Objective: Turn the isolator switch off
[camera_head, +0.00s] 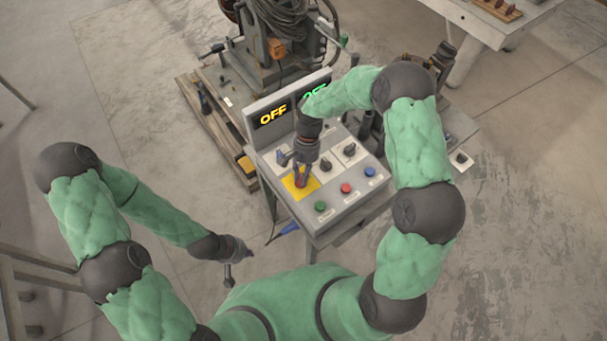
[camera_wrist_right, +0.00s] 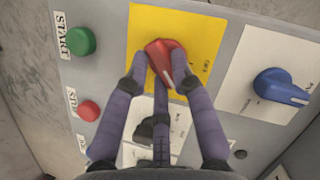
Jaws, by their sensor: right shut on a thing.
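The isolator switch is a red rotary knob on a yellow plate (camera_head: 287,184) on the grey control box (camera_head: 338,207). In the right wrist view the red knob (camera_wrist_right: 172,62) sits between my fingers, its pale pointer line slanting toward the lower right. My right gripper (camera_wrist_right: 163,72) is shut on it from above; in the head view the gripper (camera_head: 302,172) hides part of the knob. My left gripper (camera_head: 237,254) hangs low at the left, well away from the box, and its fingers are too small to judge.
A blue knob (camera_wrist_right: 282,87) is beside the yellow plate. A green button (camera_head: 320,206), red button (camera_head: 346,188) and blue button (camera_head: 370,171) line the front edge. The left display (camera_head: 272,116) reads OFF in yellow; the green display (camera_head: 314,91) is partly covered by my right arm.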

